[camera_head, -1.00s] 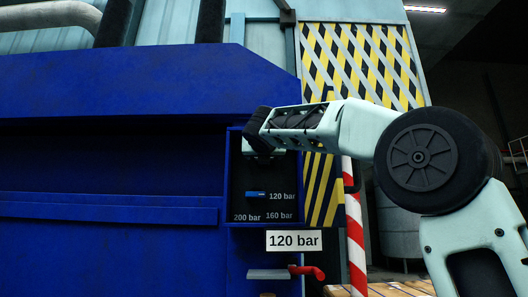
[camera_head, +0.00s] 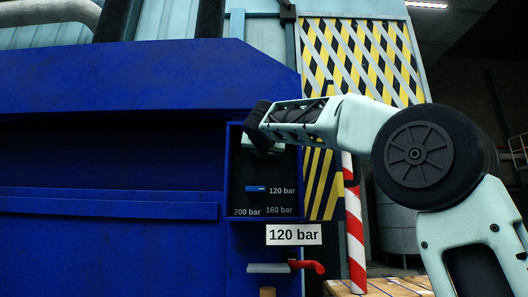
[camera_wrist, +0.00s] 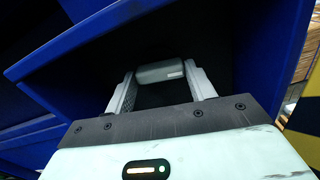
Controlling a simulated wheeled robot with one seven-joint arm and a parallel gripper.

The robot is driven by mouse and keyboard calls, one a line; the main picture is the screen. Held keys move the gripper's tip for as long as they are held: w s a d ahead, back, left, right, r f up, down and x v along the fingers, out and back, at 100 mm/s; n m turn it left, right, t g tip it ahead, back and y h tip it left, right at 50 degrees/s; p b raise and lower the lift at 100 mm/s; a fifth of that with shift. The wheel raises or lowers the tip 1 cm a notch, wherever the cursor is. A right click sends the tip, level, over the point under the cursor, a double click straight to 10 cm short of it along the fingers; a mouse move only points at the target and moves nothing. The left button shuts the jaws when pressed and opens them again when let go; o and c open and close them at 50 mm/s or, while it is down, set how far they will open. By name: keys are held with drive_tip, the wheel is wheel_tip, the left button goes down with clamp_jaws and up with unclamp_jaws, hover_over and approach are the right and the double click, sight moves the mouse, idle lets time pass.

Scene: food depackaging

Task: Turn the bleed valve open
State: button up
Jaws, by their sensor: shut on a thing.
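My gripper (camera_wrist: 163,84) is shut on a short grey rounded bar (camera_wrist: 160,72) in the wrist view. The bar spans the gap between the two fingers, inside a dark recess with blue walls. I cannot tell for sure that this bar is the bleed valve's handle. In the head view my gripper (camera_head: 265,147) is at the top of the blue-framed recess, and the bar is hidden behind it. A red lever (camera_head: 309,265) sticks out to the right below the recess, apart from my gripper.
A blue pointer (camera_head: 256,189) lies level beside the "120 bar" mark in the recess, below my gripper. A white "120 bar" sign (camera_head: 293,235) hangs beneath. A blue ledge (camera_head: 110,210) runs to the left. A red-and-white post (camera_head: 355,240) stands to the right.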

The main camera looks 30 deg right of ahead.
drive_tip(key=shift+w+f+m+b, duration=0.1)
drive_tip(key=shift+m+b, duration=1.9)
drive_tip(key=shift+m, duration=6.6)
drive_tip(key=shift+f+m+b, duration=0.1)
drive_tip(key=shift+m+b, duration=1.9)
drive_tip(key=shift+m, duration=6.6)
drive_tip(key=o, duration=1)
drive_tip(key=shift+r, duration=0.1)
